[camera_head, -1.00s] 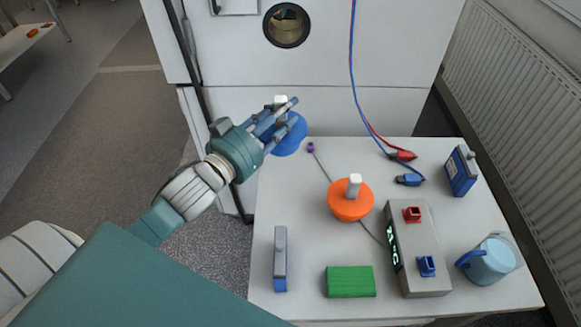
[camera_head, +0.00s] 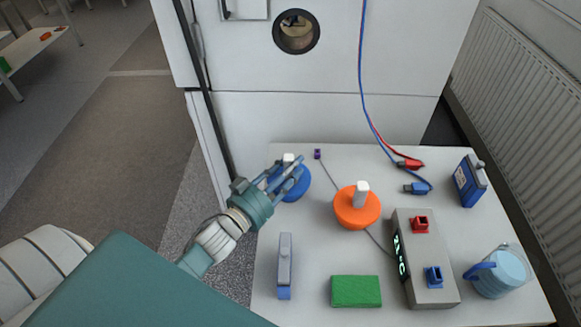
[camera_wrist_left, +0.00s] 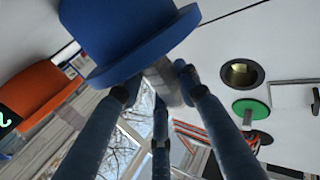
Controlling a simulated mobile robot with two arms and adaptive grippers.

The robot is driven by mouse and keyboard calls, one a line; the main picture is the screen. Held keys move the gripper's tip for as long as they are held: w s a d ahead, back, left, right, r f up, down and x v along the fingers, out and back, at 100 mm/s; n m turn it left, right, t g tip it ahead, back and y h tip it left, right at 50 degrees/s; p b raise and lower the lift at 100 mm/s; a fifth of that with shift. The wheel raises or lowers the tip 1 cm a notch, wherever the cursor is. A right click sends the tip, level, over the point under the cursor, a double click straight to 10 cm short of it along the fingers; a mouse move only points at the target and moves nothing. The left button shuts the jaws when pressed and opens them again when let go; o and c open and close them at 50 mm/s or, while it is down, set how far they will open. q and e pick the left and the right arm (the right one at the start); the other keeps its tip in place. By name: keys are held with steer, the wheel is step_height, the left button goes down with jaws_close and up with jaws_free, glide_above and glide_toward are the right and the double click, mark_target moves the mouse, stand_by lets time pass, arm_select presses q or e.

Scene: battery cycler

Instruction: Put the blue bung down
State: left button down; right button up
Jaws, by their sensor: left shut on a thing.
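The blue bung (camera_head: 291,182) is a round blue plug with a pale handle, at the back left of the white table (camera_head: 310,265). My left gripper (camera_head: 286,174) is shut on its handle. In the left wrist view the bung (camera_wrist_left: 125,35) fills the upper left, with its grey handle between my fingers (camera_wrist_left: 165,85). In the head view I cannot tell for sure whether the bung touches the tabletop. My right gripper is not in view.
An orange bung (camera_head: 357,208) stands to the right, near a grey cycler box (camera_head: 425,260). The cabinet has a round hole (camera_head: 296,32).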

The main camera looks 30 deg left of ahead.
arm_select(q)
steer(key=shift+r, duration=0.1)
steer(key=c, duration=1.7)
jaws_free()
steer(key=shift+f, duration=0.2)
steer(key=o, duration=0.4)
steer(key=shift+o, duration=0.2)
steer(key=shift+s, duration=0.1)
steer(key=shift+r, duration=0.15)
steer(key=s+a+b, duration=0.2)
steer(key=s, duration=0.9)
steer(key=shift+s, duration=0.35)
